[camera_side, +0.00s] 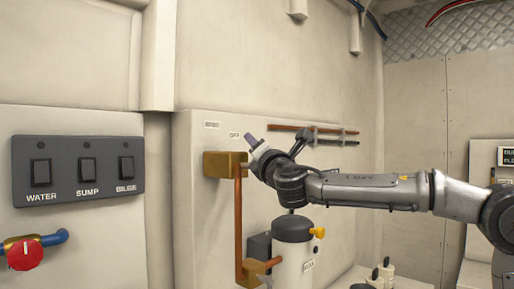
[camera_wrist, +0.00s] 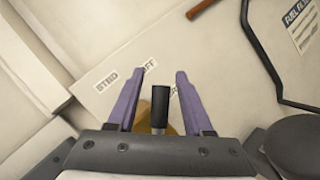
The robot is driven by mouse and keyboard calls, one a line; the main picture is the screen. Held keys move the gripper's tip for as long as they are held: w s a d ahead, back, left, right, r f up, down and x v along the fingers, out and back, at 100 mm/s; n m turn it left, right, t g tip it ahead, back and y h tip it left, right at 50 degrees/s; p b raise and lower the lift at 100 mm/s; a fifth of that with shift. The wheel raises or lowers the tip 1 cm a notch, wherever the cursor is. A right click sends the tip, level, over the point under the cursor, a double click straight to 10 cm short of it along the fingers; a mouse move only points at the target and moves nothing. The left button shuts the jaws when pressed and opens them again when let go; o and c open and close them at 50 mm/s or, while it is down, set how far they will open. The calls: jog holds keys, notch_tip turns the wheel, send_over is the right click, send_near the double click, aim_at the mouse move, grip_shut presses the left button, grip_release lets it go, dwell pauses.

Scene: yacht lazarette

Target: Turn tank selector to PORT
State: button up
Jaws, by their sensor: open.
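The tank selector is a brass valve body (camera_side: 222,164) on the cream wall panel in the side view. Its black handle (camera_wrist: 155,100) shows in the wrist view, pointing up the picture towards the OFF label (camera_wrist: 149,65). The STBD label (camera_wrist: 107,80) lies to the left. A third label (camera_wrist: 174,88) is mostly hidden behind the right finger, so I cannot read it. My gripper (camera_wrist: 160,72) is open, its purple fingers on either side of the handle with gaps showing. In the side view my gripper (camera_side: 250,139) is at the valve's upper right, and hides the handle.
A copper pipe (camera_side: 239,222) runs down from the valve. A grey-white filter canister (camera_side: 292,258) stands below my arm. A switch panel (camera_side: 78,171) and a red knob (camera_side: 25,255) are at the left. Horizontal pipes (camera_side: 338,130) run along the wall behind my gripper.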

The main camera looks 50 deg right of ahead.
grip_shut()
dwell(1.4)
